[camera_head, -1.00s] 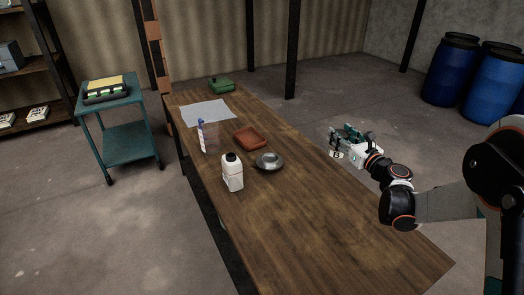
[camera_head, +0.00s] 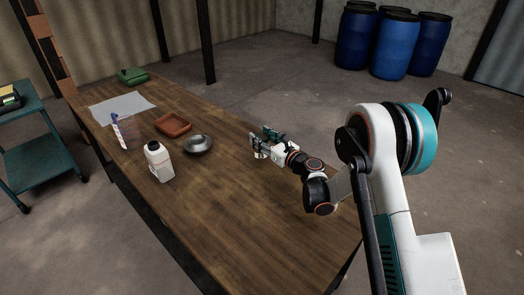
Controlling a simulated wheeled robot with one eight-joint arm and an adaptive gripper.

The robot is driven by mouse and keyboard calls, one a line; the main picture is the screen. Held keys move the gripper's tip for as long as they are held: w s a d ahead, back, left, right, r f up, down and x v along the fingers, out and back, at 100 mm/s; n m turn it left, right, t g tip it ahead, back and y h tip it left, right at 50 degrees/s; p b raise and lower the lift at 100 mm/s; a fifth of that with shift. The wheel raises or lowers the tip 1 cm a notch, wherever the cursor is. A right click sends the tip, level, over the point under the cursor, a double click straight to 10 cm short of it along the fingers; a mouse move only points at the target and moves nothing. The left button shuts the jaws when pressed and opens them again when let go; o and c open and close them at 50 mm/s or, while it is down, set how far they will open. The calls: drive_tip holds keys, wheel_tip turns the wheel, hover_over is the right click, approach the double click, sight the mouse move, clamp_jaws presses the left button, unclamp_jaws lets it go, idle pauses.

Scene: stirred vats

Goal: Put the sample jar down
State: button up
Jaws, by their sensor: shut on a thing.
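My gripper (camera_head: 264,145) is at the right long edge of the wooden table (camera_head: 228,218), as the picture shows it. It is shut on a small pale jar (camera_head: 257,153), which sits at the fingertips and is partly hidden by them. The jar is held roughly upright, and I see no contact with the tabletop. I cannot tell whether it is over the table or just beyond its edge.

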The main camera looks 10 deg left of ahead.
drive_tip(key=shift+f+b, duration=0.75)
drive_tip(key=shift+f, duration=1.4)
drive_tip(key=shift+f, duration=0.15)
drive_tip(key=o, duration=1.1)
drive_tip(key=shift+o, duration=0.2)
